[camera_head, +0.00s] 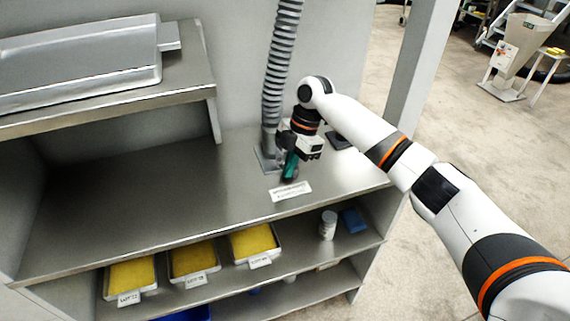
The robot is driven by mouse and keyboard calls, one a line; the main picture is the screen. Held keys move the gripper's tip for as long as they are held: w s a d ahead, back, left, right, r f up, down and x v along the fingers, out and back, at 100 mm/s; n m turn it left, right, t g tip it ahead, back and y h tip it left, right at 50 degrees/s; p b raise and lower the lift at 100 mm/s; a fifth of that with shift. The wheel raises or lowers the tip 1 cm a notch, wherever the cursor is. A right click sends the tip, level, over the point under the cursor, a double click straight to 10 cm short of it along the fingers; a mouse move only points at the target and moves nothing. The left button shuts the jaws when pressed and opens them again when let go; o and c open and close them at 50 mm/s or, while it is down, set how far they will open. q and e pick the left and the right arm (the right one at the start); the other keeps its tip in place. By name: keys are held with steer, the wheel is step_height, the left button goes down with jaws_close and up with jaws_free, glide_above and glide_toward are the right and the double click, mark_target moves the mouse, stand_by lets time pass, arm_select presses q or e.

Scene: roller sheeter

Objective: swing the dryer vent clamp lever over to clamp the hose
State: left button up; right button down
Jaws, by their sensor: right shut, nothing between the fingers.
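A grey corrugated hose (281,62) runs down the wall to a metal fitting (267,156) on the steel counter (150,203). My right gripper (292,165) is at the hose's lower end, just right of the fitting, pointing down. It is shut, with a teal-green part (290,166) showing at its fingers; I cannot tell whether it touches this part. The clamp lever cannot be made out clearly, as the gripper covers that area. My left gripper is not in view.
A label plate (290,191) lies on the counter in front of the gripper. A dark object (339,140) sits to the right. Yellow-filled trays (193,263), a white jar (328,225) and a blue box (353,220) are on the shelf below. The counter's left is clear.

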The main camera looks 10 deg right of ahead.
steer(key=shift+w+d, duration=0.1)
steer(key=shift+d, duration=0.7)
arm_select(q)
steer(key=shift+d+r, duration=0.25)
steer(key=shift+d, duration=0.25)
arm_select(e)
steer(key=shift+w, duration=0.1)
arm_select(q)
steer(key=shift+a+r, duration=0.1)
